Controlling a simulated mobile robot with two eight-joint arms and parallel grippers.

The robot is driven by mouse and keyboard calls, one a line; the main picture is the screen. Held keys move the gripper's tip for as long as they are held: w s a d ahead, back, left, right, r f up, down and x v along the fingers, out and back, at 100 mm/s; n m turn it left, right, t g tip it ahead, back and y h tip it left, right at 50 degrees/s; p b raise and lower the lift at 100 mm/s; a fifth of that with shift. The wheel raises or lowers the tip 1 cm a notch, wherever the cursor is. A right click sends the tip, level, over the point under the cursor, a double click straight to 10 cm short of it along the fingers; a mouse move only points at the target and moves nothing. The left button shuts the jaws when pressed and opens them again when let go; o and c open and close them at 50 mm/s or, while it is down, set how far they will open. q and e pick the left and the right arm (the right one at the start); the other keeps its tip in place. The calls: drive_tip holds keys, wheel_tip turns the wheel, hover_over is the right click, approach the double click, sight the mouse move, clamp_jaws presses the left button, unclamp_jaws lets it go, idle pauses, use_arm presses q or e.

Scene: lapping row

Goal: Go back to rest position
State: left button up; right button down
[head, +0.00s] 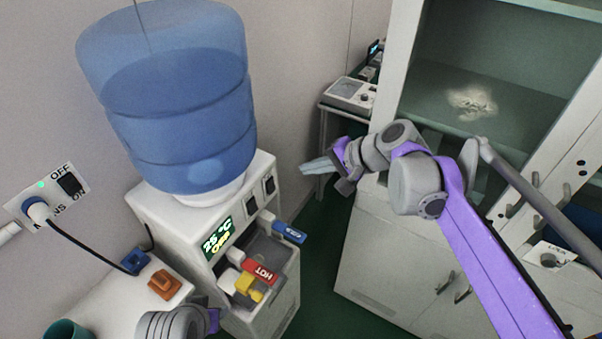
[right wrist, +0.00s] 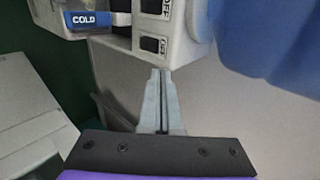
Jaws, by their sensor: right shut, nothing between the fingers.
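My right gripper (head: 318,166) is shut and empty, held in the air between the water dispenser and the white cabinet. Its closed fingers also show in the right wrist view (right wrist: 157,104), pointing toward the dispenser's side. My left arm shows only as a grey and purple part at the bottom of the head view, in front of the dispenser. My left gripper's fingers cannot be made out there.
The water dispenser (head: 180,221) with a blue bottle (head: 170,100) stands at left. A wall switch (head: 68,184) and plugged cable are beside it. A white cabinet (head: 385,255) with glass doors stands at right. Green floor (head: 322,235) is clear between them.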

drive_tip(key=shift+s+d+r, duration=0.2)
drive_tip(key=shift+d+r, duration=0.1)
drive_tip(key=shift+r, duration=0.1)
drive_tip(key=shift+s, duration=0.1)
drive_tip(key=s+d+f+n+h, duration=0.2)
drive_tip(key=s+d+f, duration=0.2)
drive_tip(key=s, duration=0.3)
drive_tip(key=s+d+f+n+h, duration=0.2)
drive_tip(key=s+d+f+h, duration=0.1)
drive_tip(key=s+f, duration=0.4)
drive_tip(key=s+d+f+n+h, duration=0.2)
drive_tip(key=s+d+f, duration=0.3)
drive_tip(key=s, duration=0.4)
drive_tip(key=shift+s+d+f+n+h+p, duration=0.15)
drive_tip(key=shift+d+f+n+h+p, duration=0.25)
drive_tip(key=shift+f+h, duration=0.3)
